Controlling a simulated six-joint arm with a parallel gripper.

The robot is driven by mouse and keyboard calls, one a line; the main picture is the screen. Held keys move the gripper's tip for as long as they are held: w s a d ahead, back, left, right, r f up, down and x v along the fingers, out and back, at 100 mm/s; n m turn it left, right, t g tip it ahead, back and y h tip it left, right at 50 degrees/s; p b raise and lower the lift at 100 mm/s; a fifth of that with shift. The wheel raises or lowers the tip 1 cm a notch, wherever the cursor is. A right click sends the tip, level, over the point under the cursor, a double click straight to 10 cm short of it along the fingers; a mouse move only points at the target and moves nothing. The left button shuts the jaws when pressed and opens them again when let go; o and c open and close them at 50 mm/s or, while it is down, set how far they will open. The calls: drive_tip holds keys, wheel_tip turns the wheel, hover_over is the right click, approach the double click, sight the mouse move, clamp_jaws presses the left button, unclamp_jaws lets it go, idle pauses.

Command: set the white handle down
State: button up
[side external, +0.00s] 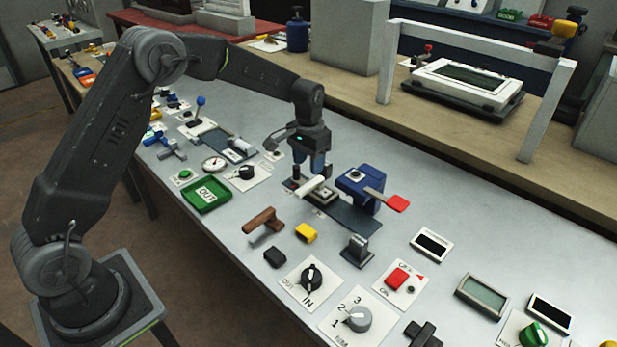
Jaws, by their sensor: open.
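The white handle (311,187) is a short pale bar just below my gripper, slanting beside a dark flat base. My gripper (317,168) has blue fingers that point down over the bench, close above the handle. It is open. From this angle I cannot tell whether the fingertips touch the handle, or whether it rests on the part under it.
A blue device with a red lever (397,203) stands right of the gripper. A brown wooden handle (263,222), a yellow block (306,233) and a black block (275,257) lie in front. A green OUT tray (205,194) is at left. Grey bench shows between them.

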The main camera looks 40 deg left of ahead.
sight(308, 185)
drive_tip(key=s+d+r+t, duration=0.3)
drive_tip(key=s+r, duration=1.1)
drive_tip(key=r, duration=0.4)
drive_tip(key=s+d+t, duration=0.1)
drive_tip(key=s+t, duration=0.1)
drive_tip(key=s, duration=1.6)
drive_tip(key=shift+d+f+t, duration=0.2)
drive_tip(key=shift+t, duration=0.1)
